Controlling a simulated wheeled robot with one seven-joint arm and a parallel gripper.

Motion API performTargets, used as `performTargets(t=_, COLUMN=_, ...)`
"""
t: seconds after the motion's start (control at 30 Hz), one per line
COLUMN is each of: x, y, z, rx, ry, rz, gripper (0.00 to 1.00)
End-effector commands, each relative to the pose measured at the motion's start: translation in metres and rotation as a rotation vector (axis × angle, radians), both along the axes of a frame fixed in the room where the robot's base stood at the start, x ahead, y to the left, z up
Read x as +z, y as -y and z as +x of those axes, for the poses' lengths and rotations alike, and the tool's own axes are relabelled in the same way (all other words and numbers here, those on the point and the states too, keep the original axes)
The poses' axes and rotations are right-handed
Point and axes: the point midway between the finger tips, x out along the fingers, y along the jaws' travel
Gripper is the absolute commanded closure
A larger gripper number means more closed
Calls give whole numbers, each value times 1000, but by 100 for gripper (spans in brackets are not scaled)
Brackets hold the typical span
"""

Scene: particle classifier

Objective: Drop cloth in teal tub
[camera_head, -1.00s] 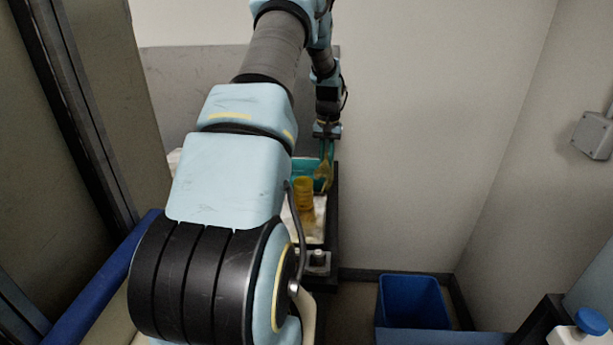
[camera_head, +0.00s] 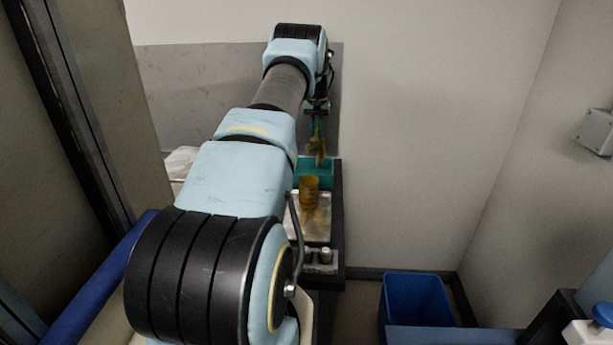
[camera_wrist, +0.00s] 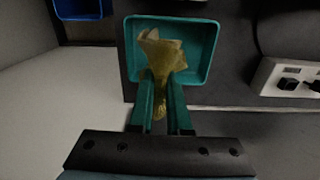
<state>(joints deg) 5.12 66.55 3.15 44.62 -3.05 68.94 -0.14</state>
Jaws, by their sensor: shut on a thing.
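The cloth (camera_head: 317,150) is yellow-brown and hangs crumpled from my gripper (camera_head: 316,122) in the head view. My gripper is shut on it, with teal fingers also showing in the wrist view (camera_wrist: 167,100). The teal tub (camera_head: 326,172) is a rectangular open container at the far end of the bench. In the head view the cloth hangs above it. In the wrist view the cloth (camera_wrist: 163,55) overlaps the left part of the tub's opening, and the tub's rim (camera_wrist: 216,50) surrounds a bare interior to the right. Part of the tub is hidden by my arm.
A yellow-brown cylindrical cup (camera_head: 309,190) stands on a metal plate (camera_head: 318,222) in front of the tub. A control panel with knobs (camera_head: 320,258) is at the bench's near end. A blue bin (camera_head: 415,300) stands on the floor to the right. Walls are close behind and right.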

Motion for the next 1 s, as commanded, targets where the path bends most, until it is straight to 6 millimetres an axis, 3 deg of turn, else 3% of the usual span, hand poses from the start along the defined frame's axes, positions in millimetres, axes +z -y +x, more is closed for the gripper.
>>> performTargets(t=0.27, x=-12, y=0, z=1, rx=-1, ry=-1, rz=-1, gripper=100)
performTargets(t=0.7, x=-58, y=0, z=1, rx=0, ry=-1, rz=0, gripper=100)
performTargets(t=1.0, x=-60, y=0, z=1, rx=0, ry=1, rz=0, gripper=100)
